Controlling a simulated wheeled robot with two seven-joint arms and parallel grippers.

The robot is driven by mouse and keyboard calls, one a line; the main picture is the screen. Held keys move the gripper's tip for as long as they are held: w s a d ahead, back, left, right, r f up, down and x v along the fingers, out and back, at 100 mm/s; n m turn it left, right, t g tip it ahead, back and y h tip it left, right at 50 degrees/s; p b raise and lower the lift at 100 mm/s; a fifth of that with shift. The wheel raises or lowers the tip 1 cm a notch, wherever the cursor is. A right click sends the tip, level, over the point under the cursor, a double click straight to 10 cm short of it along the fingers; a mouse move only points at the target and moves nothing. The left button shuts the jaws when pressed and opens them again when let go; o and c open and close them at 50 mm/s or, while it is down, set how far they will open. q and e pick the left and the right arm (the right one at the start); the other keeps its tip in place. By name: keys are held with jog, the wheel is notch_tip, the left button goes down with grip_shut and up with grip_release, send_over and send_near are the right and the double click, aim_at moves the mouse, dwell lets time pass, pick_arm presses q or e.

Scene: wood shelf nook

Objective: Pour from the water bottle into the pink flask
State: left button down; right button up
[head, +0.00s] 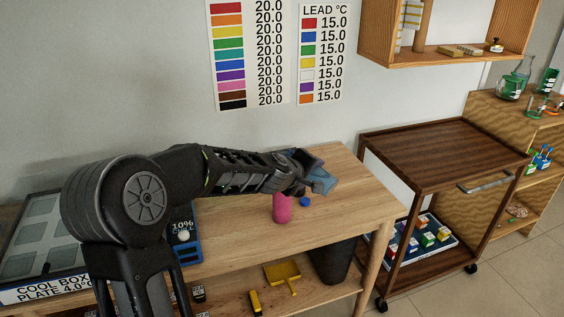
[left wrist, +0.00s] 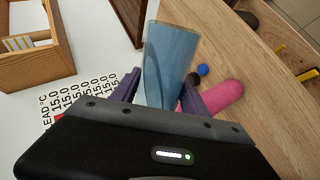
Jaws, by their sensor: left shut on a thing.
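The water bottle, translucent blue (head: 322,181), is in my left gripper (head: 303,175), which is shut on it above the wooden table. In the head view the bottle looks tilted, its visible part pointing right; the gripper hides the rest. In the left wrist view the bottle (left wrist: 171,58) stands out between the fingers of the left gripper (left wrist: 160,95). The pink flask (head: 281,210) stands on the table just below the gripper; its top is hidden by the gripper. In the left wrist view the flask (left wrist: 224,95) is right of the bottle. I cannot see any stream. My right gripper is not in view.
A small round blue thing (head: 305,202) lies on the table (head: 345,200) right of the flask. The cool box plate (head: 40,245) and a blue device (head: 186,250) are at the left. A brown cart (head: 440,150) stands to the right.

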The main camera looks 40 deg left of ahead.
pick_arm(q)
jog(key=shift+a+r+n+h+p, duration=0.15)
jog(key=shift+r+n+h+p, duration=0.25)
jog(key=shift+r+p, duration=0.2)
dwell(0.6)
jog(key=shift+a+r+n+g+h+p, duration=0.2)
jog(key=shift+r+n+g+h+p, duration=0.1)
jog(key=shift+r+n+h+p, duration=0.8)
dwell(5.7)
